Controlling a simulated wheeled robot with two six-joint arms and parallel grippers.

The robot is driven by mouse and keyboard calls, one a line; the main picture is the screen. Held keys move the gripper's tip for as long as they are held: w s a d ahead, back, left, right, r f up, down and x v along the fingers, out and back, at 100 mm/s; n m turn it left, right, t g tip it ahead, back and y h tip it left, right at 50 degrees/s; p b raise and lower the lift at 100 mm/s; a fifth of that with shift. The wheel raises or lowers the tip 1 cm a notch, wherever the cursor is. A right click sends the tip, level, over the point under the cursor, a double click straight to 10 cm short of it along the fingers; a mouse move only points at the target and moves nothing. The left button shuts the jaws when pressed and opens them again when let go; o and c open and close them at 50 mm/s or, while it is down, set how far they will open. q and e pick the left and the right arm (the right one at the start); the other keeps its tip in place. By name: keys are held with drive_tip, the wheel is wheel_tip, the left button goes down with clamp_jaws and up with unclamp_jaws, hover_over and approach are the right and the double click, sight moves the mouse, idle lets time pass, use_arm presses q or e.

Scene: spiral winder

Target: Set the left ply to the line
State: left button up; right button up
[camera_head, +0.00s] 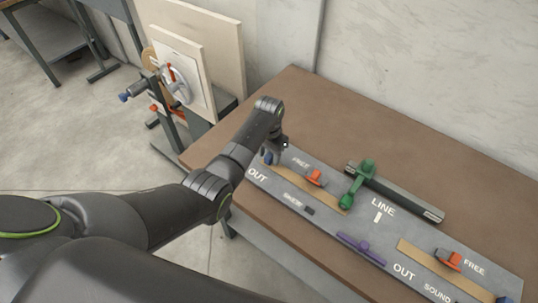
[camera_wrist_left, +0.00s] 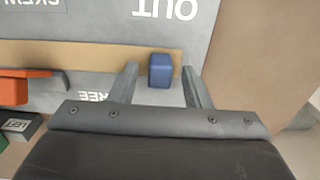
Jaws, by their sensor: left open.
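The left ply (camera_head: 330,198) is a tan strip on the grey plate, running from the OUT label towards the white LINE mark (camera_head: 377,217). In the left wrist view the ply (camera_wrist_left: 100,58) crosses the picture. A blue block (camera_wrist_left: 160,70) stands at its OUT end; it shows partly in the head view (camera_head: 268,158). My left gripper (camera_head: 276,153) is over that end, open. In the left wrist view the fingers (camera_wrist_left: 160,82) are either side of the blue block; contact cannot be told. An orange clamp (camera_head: 315,177) marked FREE sits beside the ply. My right gripper is not in view.
A green lever (camera_head: 358,185) on a dark bar (camera_head: 405,197) stands behind the LINE mark. A purple piece (camera_head: 360,246) lies in front. A second tan strip (camera_head: 430,272) with an orange clamp (camera_head: 448,258) is at right. The brown table (camera_head: 330,105) is clear behind.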

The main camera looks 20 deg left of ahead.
use_arm(q)
drive_tip(key=shift+f, duration=0.45)
clamp_jaws()
